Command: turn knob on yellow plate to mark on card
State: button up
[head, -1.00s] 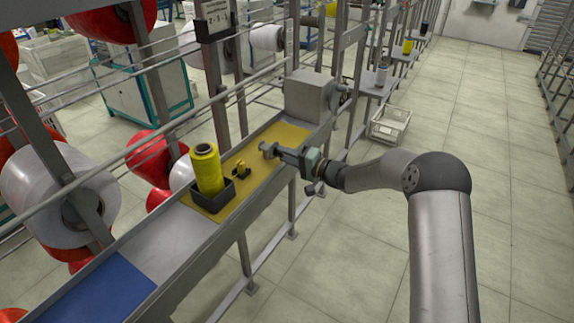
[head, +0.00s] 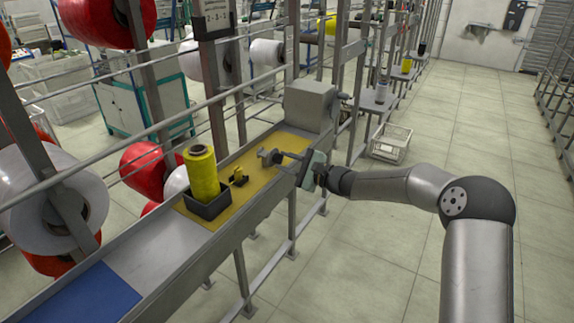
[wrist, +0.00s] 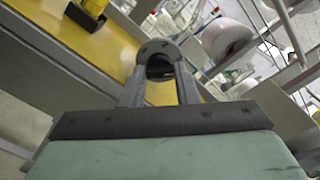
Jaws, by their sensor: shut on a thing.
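The yellow plate (head: 255,150) lies in the grey trough along the rail and also shows in the wrist view (wrist: 115,45). My gripper (head: 277,156) reaches over the plate from the right. In the wrist view its two fingers (wrist: 160,82) are closed on a round grey knob (wrist: 157,48), which also shows in the head view (head: 266,156). The knob's pointer and any dial are not readable. A card (head: 216,20) with small dark figures hangs on the post above; its mark is too small to read.
A yellow yarn spool (head: 202,172) stands in a dark tray (head: 208,208) at the plate's left end. A grey box (head: 310,105) stands at the far end, and a blue sheet (head: 90,300) lies nearer.

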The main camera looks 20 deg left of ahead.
jog(key=shift+m+p, duration=1.6)
jog(key=shift+m, duration=3.1)
jog(key=o, duration=1)
jog(key=shift+d, duration=0.1)
jog(key=b+v, duration=0.2)
jog(key=v, duration=1.5)
jog(key=shift+s, duration=0.15)
jog(key=shift+d, duration=0.1)
